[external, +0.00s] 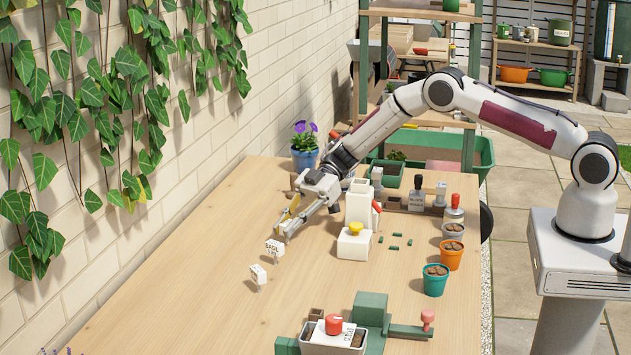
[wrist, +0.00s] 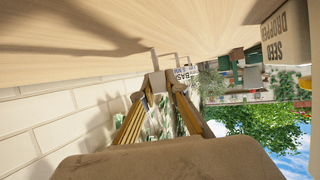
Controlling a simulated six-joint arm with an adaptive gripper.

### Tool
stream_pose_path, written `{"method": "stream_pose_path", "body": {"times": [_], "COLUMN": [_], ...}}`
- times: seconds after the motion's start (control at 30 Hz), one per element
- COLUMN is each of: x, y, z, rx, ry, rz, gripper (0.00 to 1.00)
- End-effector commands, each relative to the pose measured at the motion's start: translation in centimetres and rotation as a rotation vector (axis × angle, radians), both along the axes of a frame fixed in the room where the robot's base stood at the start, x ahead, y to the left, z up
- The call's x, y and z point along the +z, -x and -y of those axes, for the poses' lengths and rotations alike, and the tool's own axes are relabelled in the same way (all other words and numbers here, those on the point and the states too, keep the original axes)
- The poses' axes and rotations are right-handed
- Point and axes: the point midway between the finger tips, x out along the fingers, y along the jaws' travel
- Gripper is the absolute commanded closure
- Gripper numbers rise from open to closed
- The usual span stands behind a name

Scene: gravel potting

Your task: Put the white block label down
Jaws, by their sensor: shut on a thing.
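Two white block labels show in the external view. One, lettered BASIL (external: 275,248), is at the tips of my gripper (external: 285,234). The other white label (external: 259,274) is a little nearer the camera. Both have a thin stake below. In the wrist view, my gripper (wrist: 158,88) is shut on a pale block label (wrist: 158,79), seen from its blank side. A label lettered BAS (wrist: 183,75) shows just right of the fingertips. The gripper is tilted low over the table (external: 170,290). Whether the held label's stake touches the table cannot be told.
A white seed dropper (external: 356,220) stands right of my gripper. A potted purple flower (external: 304,151) is behind, near the brick wall. Small pots (external: 435,280) line the right edge, and a green press (external: 370,310) is in front. The table's left front is clear.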

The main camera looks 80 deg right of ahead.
Motion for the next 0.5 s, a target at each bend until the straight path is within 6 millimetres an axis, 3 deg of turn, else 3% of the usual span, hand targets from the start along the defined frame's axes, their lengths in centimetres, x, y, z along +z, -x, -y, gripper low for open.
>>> {"method": "stream_pose_path", "body": {"times": [0.3,0.33,0.37,0.5], "x": [-0.27,-0.25,-0.24,-0.24], "y": [0.00,-0.01,-0.01,0.00], "z": [0.00,0.00,0.00,0.00], "rx": [0.000,0.000,0.000,0.000], "ry": [0.000,0.000,0.000,0.000], "rz": [0.000,0.000,0.000,0.000], "gripper": [1.00,0.82,0.74,0.70]}}
